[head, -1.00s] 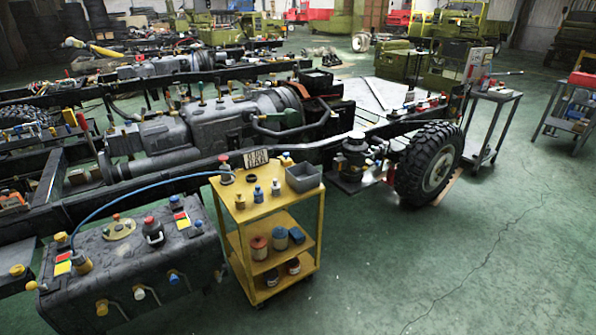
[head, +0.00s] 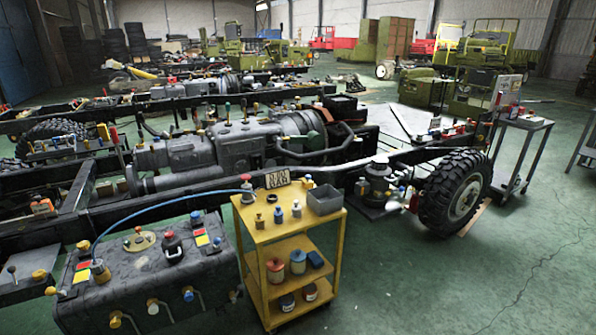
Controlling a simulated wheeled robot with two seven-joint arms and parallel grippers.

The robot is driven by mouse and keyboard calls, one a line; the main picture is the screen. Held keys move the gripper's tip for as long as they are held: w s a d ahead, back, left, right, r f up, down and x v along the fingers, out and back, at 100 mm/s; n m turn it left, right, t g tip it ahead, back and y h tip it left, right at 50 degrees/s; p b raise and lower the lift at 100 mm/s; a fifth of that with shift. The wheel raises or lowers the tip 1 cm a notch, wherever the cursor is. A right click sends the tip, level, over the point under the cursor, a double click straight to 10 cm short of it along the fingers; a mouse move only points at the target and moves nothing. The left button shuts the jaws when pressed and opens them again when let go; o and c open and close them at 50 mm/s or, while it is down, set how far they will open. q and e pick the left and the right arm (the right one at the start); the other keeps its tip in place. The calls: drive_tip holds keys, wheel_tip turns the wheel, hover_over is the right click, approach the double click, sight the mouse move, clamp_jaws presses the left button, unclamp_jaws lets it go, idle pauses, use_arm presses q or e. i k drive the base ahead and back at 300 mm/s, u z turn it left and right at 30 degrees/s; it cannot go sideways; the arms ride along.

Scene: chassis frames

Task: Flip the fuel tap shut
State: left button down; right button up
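A dark grey fuel tank (head: 127,295) stands at the lower left in the head view. Its front face carries several bent-pipe taps with coloured ends: a yellow one (head: 115,318), a white one (head: 153,307) and a blue one (head: 188,294). Another yellowish knob (head: 234,296) shows at the tank's right end. I cannot tell which of these is the fuel tap, or whether it is open or shut. A blue hose (head: 160,203) arches from the tank top to the cart. Neither of my grippers is in view.
A yellow cart (head: 285,239) with bottles and a grey bin (head: 324,200) stands right of the tank. Behind are chassis frames with a grey engine (head: 225,143) and a black wheel (head: 455,192). A grey trolley (head: 520,124) stands at right. The green floor at lower right is clear.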

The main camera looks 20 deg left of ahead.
sight(240, 288)
drive_tip(key=u, duration=0.6)
drive_tip(key=k, duration=0.65)
drive_tip(key=z, duration=0.7)
drive_tip(key=i, duration=1.45)
drive_tip(key=u, duration=0.5)
